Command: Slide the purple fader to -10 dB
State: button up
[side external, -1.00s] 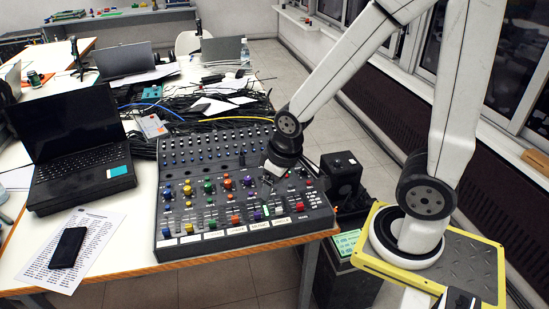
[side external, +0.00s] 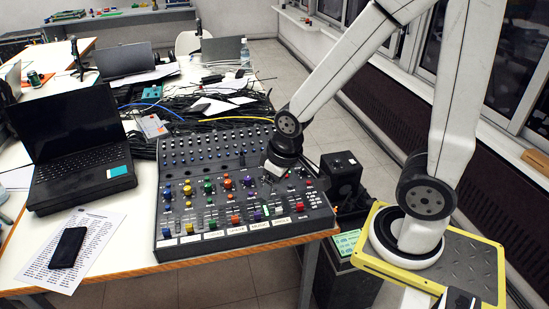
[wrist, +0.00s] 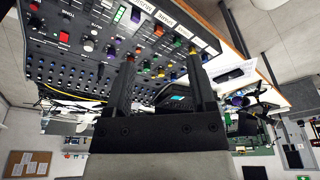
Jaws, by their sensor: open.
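The purple fader (side external: 257,216) has a small purple cap in the front row of coloured faders on the mixing console (side external: 200,254). In the wrist view the purple cap (wrist: 136,15) is near the top, by the white labels. My gripper (side external: 269,181) is over the console, behind the purple fader and apart from it. In the wrist view my gripper (wrist: 160,62) shows two dark fingers spread apart with nothing between them. The dB marks are too small to read.
Several coloured knobs, including a purple knob (side external: 247,181), stand up behind the faders. A laptop (side external: 80,150) and a phone (side external: 68,247) lie left of the console. Cables (side external: 215,105) lie behind it. A black box (side external: 342,172) stands to the right.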

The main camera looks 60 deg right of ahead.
jog(key=shift+c, duration=1.2)
jog(key=m+g, duration=0.3)
jog(key=m, duration=2.4)
send_over(257, 213)
jog(key=shift+f, duration=6.1)
jog(key=shift+f, duration=0.15)
jog(key=shift+f, duration=3.7)
grip_shut()
